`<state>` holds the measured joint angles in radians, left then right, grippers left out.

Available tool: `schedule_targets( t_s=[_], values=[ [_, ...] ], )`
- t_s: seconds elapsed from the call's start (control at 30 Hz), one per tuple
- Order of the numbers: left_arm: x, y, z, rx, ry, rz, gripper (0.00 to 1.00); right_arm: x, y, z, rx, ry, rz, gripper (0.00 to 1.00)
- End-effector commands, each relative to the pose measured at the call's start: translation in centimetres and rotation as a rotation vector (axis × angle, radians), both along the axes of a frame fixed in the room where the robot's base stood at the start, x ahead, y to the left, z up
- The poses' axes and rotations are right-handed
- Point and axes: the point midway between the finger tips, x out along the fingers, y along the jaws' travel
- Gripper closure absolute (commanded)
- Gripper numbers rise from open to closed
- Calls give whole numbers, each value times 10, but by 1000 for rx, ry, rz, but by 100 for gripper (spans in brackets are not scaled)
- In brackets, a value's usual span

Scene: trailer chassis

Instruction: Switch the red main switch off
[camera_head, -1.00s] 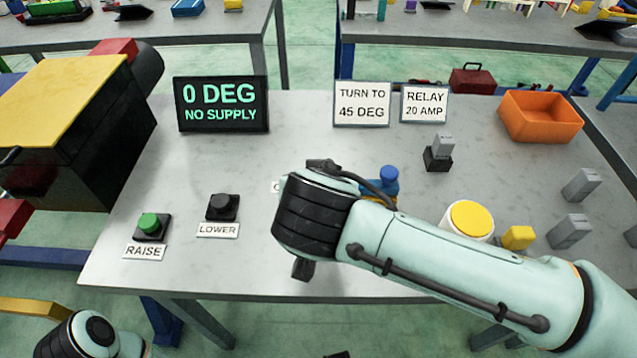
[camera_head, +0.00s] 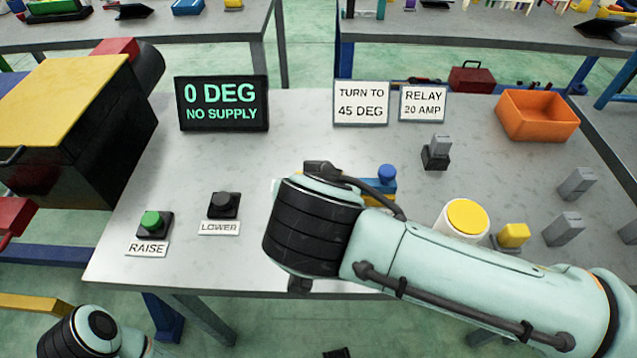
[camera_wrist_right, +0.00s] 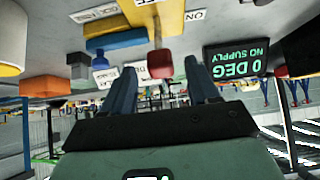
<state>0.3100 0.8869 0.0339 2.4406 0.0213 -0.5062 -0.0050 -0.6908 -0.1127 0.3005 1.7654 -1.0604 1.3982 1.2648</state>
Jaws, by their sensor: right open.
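The red switch handle (camera_wrist_right: 160,64) shows in the right wrist view, which is upside down. It sits on a yellow housing (camera_wrist_right: 172,22) beside a white ON label (camera_wrist_right: 188,15). My right gripper (camera_wrist_right: 160,68) is open, and its two dark fingers appear on either side of the red handle; I cannot tell whether either touches it. In the head view my right forearm and wrist cover the switch and the gripper. The display (camera_head: 222,104) reads 0 DEG, NO SUPPLY. Only part of my left arm shows at the lower left; its gripper is out of view.
The RAISE button (camera_head: 152,222) and LOWER button (camera_head: 223,204) are left of my right wrist. A blue knob (camera_head: 387,174) is just behind my arm. A yellow-topped white cylinder (camera_head: 465,218), grey blocks and an orange bin (camera_head: 537,115) stand to the right.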

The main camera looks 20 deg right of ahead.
Motion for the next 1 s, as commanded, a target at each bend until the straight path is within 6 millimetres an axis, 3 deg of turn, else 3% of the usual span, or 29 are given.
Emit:
schedule_targets(
  t_s=[0.03,0.2,0.4,1.0],
  values=[
    [-5,-2,6,-6,12,-6,57,-9,3,13,3,-4,3,40],
    [-19,-9,18,-24,50,-22,57,-34,10,39,0,-1,4,40],
    [-32,-15,27,-41,86,-36,57,-54,16,60,1,2,1,40],
    [-35,-16,29,-45,96,-40,57,-61,18,65,0,2,1,40]
  ],
)
